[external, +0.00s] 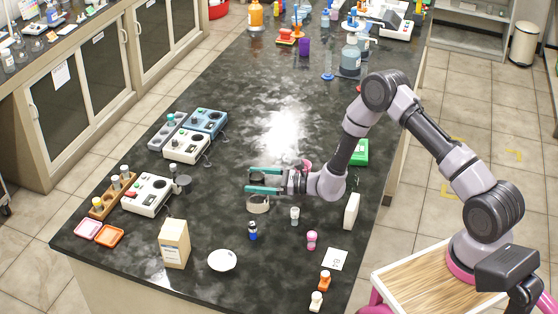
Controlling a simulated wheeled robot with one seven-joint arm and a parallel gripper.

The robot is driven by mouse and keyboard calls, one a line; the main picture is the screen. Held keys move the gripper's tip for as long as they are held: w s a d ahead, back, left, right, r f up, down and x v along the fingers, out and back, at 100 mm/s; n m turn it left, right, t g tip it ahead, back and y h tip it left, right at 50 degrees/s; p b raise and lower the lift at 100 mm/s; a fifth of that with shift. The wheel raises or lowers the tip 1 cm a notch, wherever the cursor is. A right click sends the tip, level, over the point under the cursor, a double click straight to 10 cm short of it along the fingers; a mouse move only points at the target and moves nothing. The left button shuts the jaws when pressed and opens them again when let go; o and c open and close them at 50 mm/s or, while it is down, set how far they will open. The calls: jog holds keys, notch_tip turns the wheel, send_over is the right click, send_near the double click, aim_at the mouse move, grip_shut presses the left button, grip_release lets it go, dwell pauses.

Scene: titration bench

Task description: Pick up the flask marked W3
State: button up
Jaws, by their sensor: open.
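My gripper (249,180) reaches left over the black bench, its two teal fingers apart with nothing visible between them. A short, pale round vessel (258,205) stands just below the lower finger in the picture; I cannot tell whether they touch. No W3 marking can be read at this size, so I cannot tell which vessel is that flask. A pink thing (306,166) is partly hidden behind my gripper.
A beige carton (174,243) and a white dish (221,260) stand at the front. Bench instruments (187,146) and a tube rack (112,195) are on the left. A white upright block (351,211) and a green box (360,152) are near my arm. The bench middle is clear.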

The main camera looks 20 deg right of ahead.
notch_tip(320, 180, down, 5)
jog(key=shift+f, duration=0.2)
jog(key=shift+x, duration=1.2)
jog(key=shift+w+a, duration=0.15)
jog(key=shift+a, duration=0.1)
jog(key=shift+r, duration=0.1)
jog(key=c, duration=1.5)
